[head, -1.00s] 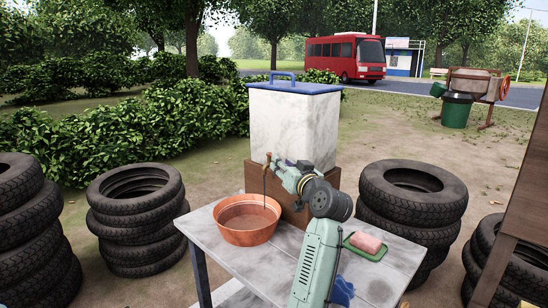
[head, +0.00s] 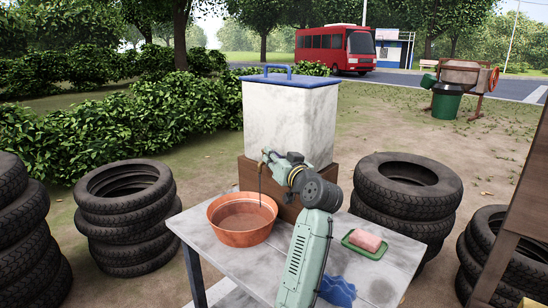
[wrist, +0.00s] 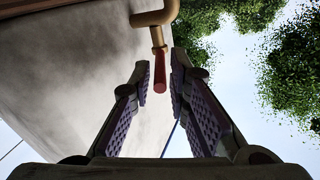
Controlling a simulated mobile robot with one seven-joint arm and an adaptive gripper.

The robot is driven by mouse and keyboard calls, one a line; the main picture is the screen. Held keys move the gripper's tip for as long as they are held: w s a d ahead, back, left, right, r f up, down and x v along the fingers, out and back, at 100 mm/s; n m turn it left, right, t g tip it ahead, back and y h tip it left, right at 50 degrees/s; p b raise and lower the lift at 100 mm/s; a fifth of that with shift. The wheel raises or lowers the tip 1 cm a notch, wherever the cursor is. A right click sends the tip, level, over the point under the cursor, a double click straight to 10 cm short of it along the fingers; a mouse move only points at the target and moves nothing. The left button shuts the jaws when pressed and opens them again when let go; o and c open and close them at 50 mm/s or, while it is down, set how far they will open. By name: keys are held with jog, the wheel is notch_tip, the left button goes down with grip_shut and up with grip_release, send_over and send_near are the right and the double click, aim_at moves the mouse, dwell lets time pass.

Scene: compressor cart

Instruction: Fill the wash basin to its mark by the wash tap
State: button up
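The orange wash basin (head: 241,237) stands on the grey table below the tap side of the white water tank (head: 290,120). Brownish liquid shows inside it; I cannot make out its mark. A thin dark line (head: 260,185) runs down from the tap area into the basin; I cannot tell whether it is water. My gripper (head: 268,158) is at the tank's tap. In the wrist view, the brass tap (wrist: 155,18) has a red-tipped lever (wrist: 159,72). My gripper's fingers (wrist: 159,82) stand apart on either side of this lever, with gaps showing.
A pink soap bar (head: 365,240) lies on a green dish (head: 364,250) at the table's right. A blue cloth (head: 337,291) lies near the front. Tyre stacks (head: 125,215) flank the table (head: 195,228), also on the right (head: 407,205). A brown wooden panel (head: 520,220) stands far right.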

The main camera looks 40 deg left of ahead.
grip_shut()
dwell(0.5)
